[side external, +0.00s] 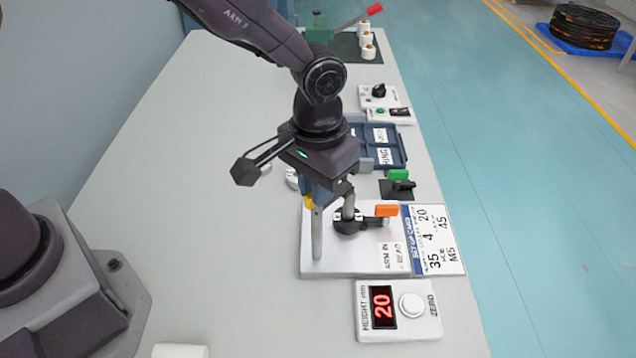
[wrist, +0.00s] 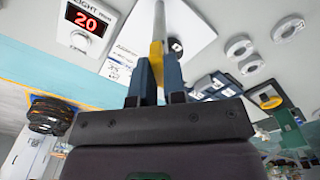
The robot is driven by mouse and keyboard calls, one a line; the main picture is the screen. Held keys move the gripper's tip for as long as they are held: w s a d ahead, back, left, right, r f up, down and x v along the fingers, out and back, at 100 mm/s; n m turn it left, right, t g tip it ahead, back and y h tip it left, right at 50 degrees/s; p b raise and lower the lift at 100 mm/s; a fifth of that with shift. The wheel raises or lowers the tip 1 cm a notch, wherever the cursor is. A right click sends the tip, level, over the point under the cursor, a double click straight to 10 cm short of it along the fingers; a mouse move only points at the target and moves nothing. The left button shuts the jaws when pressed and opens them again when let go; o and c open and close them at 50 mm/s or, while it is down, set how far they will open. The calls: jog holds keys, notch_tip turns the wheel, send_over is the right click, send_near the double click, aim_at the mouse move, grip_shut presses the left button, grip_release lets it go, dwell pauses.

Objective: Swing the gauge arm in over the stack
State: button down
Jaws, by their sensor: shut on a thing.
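The gauge station's white base plate (side external: 345,262) carries a grey post (side external: 317,238) near its left side. A dark round seat (side external: 347,226) with a grey upright stands right of the post, beside an orange handle (side external: 386,210). My gripper (side external: 314,196) is over the plate, shut on a yellow part (wrist: 156,55) that I take for the gauge arm's grip. Its blue fingers flank that part in the wrist view. The gauge arm is mostly hidden behind my gripper, and I cannot tell whether it lies over the stack. The height display (side external: 382,307) reads 20.
A setup card (side external: 433,240) lies right of the plate. A green-handled fixture (side external: 398,183), a dark blue tray (side external: 400,148) and a switch box (side external: 378,97) stand farther back. White rings (wrist: 240,45) lie left of the tray. The table's left half is mostly clear.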

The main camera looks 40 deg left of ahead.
jog(key=shift+r+n, duration=0.1)
jog(key=shift+n, duration=0.4)
jog(key=c, duration=1.2)
grip_release()
notch_tip(320, 180, up, 13)
jog(key=shift+f, duration=0.1)
jog(key=s+a+r+t, duration=0.2)
jog(key=s+a, duration=0.3)
jog(key=a, duration=0.1)
jog(key=s+a+r+m+t, duration=0.1)
jog(key=s+a+r, duration=0.1)
jog(key=s+a, duration=0.4)
jog(key=s+a+r+t, duration=0.2)
jog(key=s+a, duration=0.4)
jog(key=shift+m+t, duration=0.3)
